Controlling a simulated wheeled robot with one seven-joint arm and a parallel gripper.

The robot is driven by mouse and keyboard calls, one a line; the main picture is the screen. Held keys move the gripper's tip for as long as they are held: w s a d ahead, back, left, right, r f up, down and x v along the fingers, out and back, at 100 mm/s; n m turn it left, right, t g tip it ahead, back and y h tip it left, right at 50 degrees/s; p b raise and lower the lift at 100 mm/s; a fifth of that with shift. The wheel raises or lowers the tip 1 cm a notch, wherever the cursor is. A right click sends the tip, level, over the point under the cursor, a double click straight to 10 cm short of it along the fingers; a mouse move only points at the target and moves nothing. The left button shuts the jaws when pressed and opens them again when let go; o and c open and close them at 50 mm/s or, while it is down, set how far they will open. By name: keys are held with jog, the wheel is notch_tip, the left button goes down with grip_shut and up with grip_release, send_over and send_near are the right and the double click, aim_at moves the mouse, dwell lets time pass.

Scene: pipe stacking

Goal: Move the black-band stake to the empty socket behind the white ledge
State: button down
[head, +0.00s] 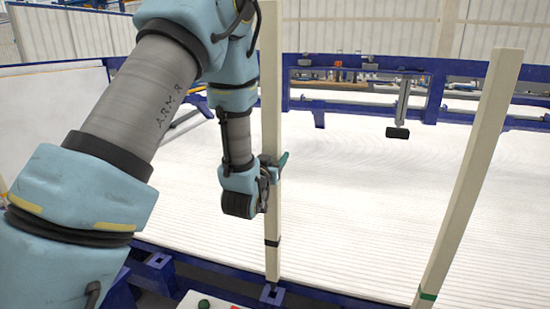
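The black-band stake (272,120) is a tall cream square post, upright in the middle of the head view, with a black band low on it. Its top is out of view. My gripper (272,170) is at the stake above the band, with teal fingers against it, and looks shut on it; the far finger is partly hidden. The stake's lower end is at a blue socket (272,294) at the bottom edge. I cannot tell whether it is in the socket or just above it. Another blue socket (159,262) to the left has no stake in it.
A second cream stake (467,180) with a green band leans at the right. A wide white ribbed surface (370,215) lies behind the stakes, edged by blue frame rails (440,68). A panel with a green button (204,304) shows at the bottom.

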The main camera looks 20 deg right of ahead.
jog(key=shift+f+b, duration=0.5)
jog(key=shift+b, duration=0.4)
dwell(0.7)
jog(key=shift+f+b, duration=0.9)
jog(key=shift+b, duration=0.05)
jog(key=shift+f, duration=0.2)
jog(key=shift+f+b, duration=1)
jog(key=shift+b, duration=0.3)
jog(key=shift+f, duration=0.15)
jog(key=shift+f+b, duration=1.1)
jog(key=shift+b, duration=0.15)
